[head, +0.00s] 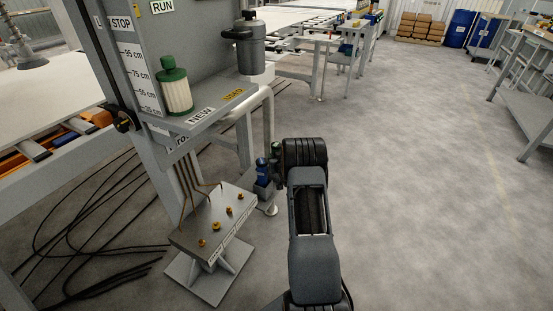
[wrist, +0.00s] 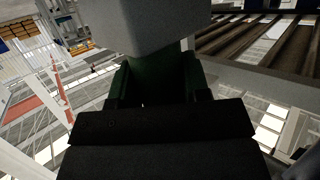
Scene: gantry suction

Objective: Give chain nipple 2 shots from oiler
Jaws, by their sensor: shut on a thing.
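A low grey plate (head: 214,222) carries several brass nipples (head: 229,211). Its label is too small to read, so I cannot tell which is the chain nipple. My gripper (wrist: 158,92) is shut on a dark green thing (wrist: 157,72), likely the oiler, with a grey block-like part (wrist: 160,22) filling the top of the wrist view. In the head view my own arm mostly hides the gripper. A small green thing (head: 276,149) shows just left of the arm's end, to the right of the plate. I cannot tell whether any tip touches a nipple.
A small blue thing (head: 263,168) is beside the arm's end. A green-capped filter (head: 175,88) and a grey canister (head: 250,45) are at the shelf (head: 215,97) above. Thin pipes (head: 187,180) rise behind the plate.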

